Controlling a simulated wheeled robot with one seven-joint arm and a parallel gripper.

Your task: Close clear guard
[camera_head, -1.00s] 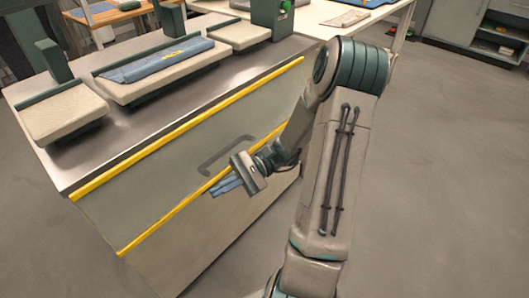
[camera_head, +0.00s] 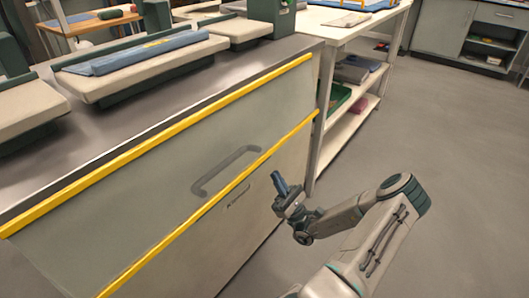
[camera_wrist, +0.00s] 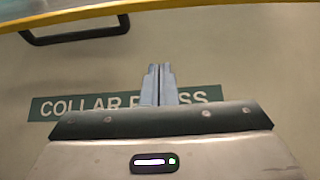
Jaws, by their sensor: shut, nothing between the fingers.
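The clear guard (camera_head: 150,185) is a see-through panel on the front of the press cabinet, between an upper and a lower yellow edge. Its dark handle (camera_head: 226,163) is near the lower yellow edge. In the wrist view the handle (camera_wrist: 75,38) is at the top left, with a yellow edge (camera_wrist: 170,6) above it. My gripper (camera_head: 279,181) is shut and empty, to the right of the handle and apart from it. In the wrist view my gripper's fingers (camera_wrist: 159,70) point toward the cabinet front, over a green "COLLAR PRESS" label (camera_wrist: 60,104).
Pale press pads (camera_head: 140,70) stand on the metal cabinet top. A blue garment (camera_head: 145,52) lies on one pad. A white shelved table (camera_head: 345,130) with a green bin (camera_head: 338,98) stands behind to the right. The floor (camera_head: 460,180) at right is clear.

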